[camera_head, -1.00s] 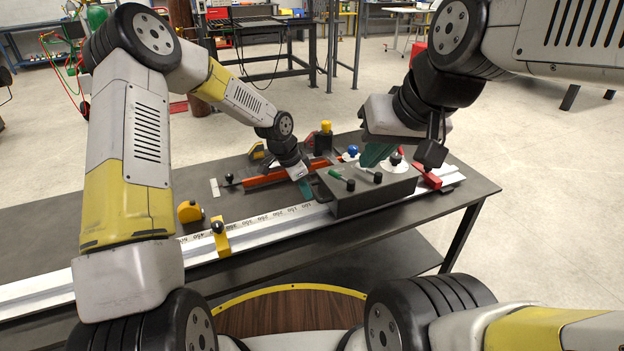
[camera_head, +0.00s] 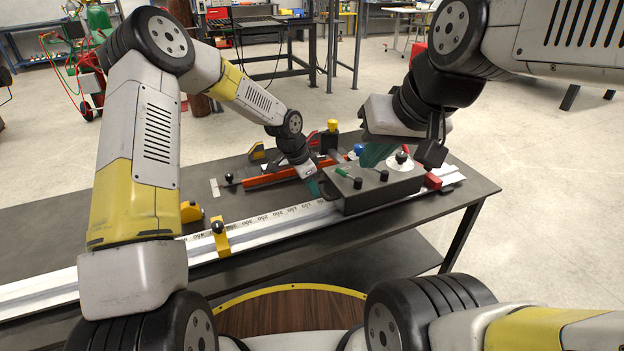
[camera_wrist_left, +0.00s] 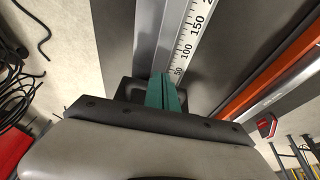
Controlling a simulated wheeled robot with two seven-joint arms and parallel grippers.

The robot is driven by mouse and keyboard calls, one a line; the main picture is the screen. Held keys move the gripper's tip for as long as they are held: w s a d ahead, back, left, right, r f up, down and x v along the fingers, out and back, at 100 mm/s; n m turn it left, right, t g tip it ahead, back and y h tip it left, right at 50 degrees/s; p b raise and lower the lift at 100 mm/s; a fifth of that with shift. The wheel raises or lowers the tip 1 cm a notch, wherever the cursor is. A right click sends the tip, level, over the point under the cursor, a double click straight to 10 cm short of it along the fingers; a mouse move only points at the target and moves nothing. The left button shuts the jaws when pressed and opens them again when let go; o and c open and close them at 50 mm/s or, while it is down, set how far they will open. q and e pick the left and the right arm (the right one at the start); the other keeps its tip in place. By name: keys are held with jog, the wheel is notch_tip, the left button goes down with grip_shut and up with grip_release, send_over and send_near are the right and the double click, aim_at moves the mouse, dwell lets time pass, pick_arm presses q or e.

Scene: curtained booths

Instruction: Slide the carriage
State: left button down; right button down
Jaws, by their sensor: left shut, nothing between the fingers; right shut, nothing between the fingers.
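The carriage (camera_head: 388,193) is a dark grey box with a green-handled lever and dark knobs on top. It sits on a pale rail (camera_head: 280,222) with a printed scale, near the rail's right end. My left gripper (camera_head: 314,188) is shut and empty at the carriage's left end; I cannot tell whether it touches. In the left wrist view its teal fingers (camera_wrist_left: 165,92) are together over the rail, by the low scale numbers. My right gripper (camera_head: 374,156) is shut and empty behind the carriage top, its tips partly hidden.
A red block (camera_head: 433,182) sits on the rail close to the carriage's right end. A yellow clamp with a black knob (camera_head: 220,238) stands on the rail at left. An orange bar (camera_head: 270,178) lies behind the rail. The rail between clamp and carriage is clear.

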pick_arm(q)
jog(key=shift+w+d, duration=0.15)
jog(key=shift+d, duration=0.45)
jog(key=shift+w+d, duration=0.2)
jog(key=shift+d, duration=0.35)
dwell(0.7)
jog(key=shift+a, duration=0.25)
dwell(0.3)
jog(key=shift+s+a, duration=0.3)
jog(key=shift+a, duration=0.45)
notch_tip(320, 180, up, 7)
dwell(0.8)
